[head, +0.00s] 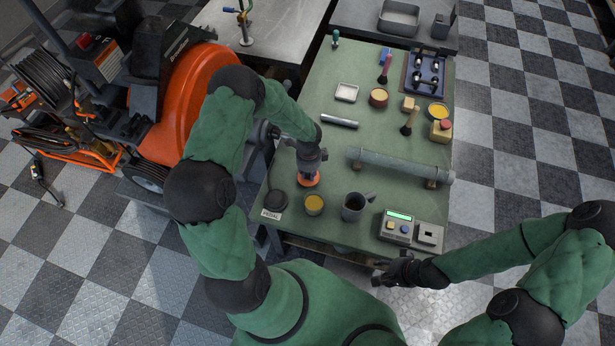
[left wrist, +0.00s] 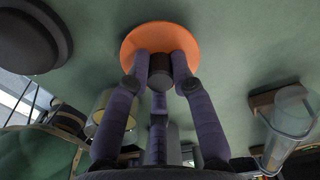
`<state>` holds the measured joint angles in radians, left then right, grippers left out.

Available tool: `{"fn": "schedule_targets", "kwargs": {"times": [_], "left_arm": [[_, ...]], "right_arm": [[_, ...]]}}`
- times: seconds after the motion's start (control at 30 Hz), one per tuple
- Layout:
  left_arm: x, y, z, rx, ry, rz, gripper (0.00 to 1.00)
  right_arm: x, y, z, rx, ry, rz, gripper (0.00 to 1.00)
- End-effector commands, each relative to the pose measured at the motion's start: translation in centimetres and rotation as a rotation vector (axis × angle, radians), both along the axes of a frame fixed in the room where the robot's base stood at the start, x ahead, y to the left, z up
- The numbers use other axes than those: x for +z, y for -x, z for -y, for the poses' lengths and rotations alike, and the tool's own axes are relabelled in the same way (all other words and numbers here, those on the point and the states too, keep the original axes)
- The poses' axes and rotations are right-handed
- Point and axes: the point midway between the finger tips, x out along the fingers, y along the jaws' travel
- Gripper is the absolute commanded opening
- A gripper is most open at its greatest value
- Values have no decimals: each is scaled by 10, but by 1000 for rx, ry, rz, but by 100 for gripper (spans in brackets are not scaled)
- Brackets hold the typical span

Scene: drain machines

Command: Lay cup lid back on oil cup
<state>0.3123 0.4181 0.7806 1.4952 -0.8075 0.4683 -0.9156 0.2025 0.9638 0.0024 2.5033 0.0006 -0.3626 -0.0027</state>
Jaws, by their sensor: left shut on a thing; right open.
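The orange cup lid (head: 308,180) is a round disc with a dark knob, and it shows at the top of the left wrist view (left wrist: 160,42). My left gripper (head: 311,168) points down with its fingers shut around the knob. Whether the lid touches the green tabletop is unclear. The likely oil cup (head: 314,205), a small cup with yellow contents and no lid on it, stands just in front of the lid. It is partly hidden behind a finger in the left wrist view (left wrist: 103,108). My right gripper (head: 386,274) is open and empty off the table's front edge.
A dark mug (head: 354,206) stands right of the cup, with a control box (head: 397,226) beyond it. A black round pedal (head: 273,200) lies left. A long tube (head: 400,166) on wooden supports and a metal rod (head: 339,121) lie further back.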

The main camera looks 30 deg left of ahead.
Motion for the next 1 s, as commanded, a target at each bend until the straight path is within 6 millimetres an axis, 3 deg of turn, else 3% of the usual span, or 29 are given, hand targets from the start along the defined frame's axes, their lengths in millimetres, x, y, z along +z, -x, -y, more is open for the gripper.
{"fn": "schedule_targets", "kwargs": {"times": [0.5, 0.87, 1.0], "left_arm": [[37, -1, 0, 1, 0, 1, 0], [38, 0, 0, 0, 0, 0, 0], [46, 0, 0, 0, 0, 0, 0]], "right_arm": [[29, 0, 0, 0, 0, 0, 53], [29, 0, 0, 0, 0, 0, 53], [35, 0, 0, 0, 0, 0, 53]]}}
